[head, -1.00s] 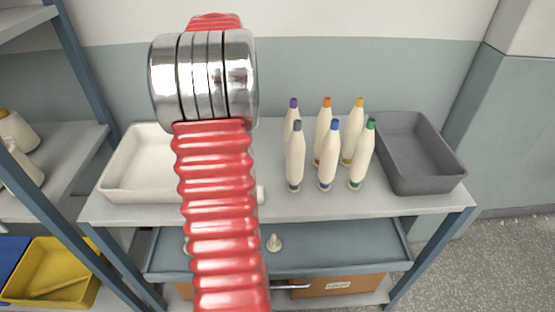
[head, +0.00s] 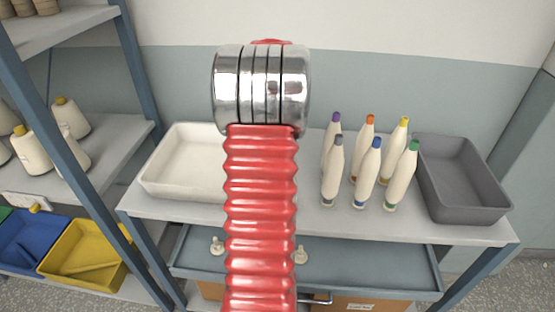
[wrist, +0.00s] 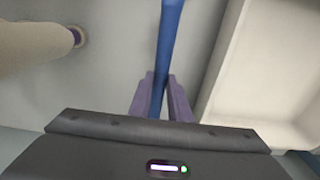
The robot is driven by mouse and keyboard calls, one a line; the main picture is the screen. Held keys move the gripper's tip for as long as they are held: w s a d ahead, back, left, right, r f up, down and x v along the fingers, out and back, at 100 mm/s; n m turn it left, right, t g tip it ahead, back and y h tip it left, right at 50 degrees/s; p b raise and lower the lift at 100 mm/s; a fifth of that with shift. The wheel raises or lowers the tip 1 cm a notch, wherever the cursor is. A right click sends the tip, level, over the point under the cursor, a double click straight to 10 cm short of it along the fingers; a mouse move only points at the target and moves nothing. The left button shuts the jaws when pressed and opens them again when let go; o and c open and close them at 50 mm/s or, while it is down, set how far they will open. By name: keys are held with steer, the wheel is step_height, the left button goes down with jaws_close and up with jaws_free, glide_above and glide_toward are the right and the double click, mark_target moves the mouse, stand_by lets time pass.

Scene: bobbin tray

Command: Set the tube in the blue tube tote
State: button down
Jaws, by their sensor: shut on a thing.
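My gripper (wrist: 160,97) shows in the wrist view with its two purple fingers shut on a blue tube (wrist: 169,40). The tube runs from between the fingers up past the top edge of that view. In the head view my red arm hides the gripper and the tube. The blue tote (head: 22,241) is at the lower left of the head view, on the lower level of the left rack.
A yellow tote (head: 76,262) holding a yellow tube stands right of the blue one. Cone bobbins (head: 33,150) stand on the shelf above. The bench holds a white tray (head: 165,190), several capped bobbins (head: 366,175) and a grey tray (head: 465,208). A blue rack post (head: 68,165) stands between.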

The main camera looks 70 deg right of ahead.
steer(key=shift+f, duration=1.9)
steer(key=c, duration=1.7)
jaws_free()
steer(key=shift+f, duration=0.1)
steer(key=shift+o, duration=0.2)
step_height(320, 180, up, 12)
steer(key=shift+a+r, duration=0.15)
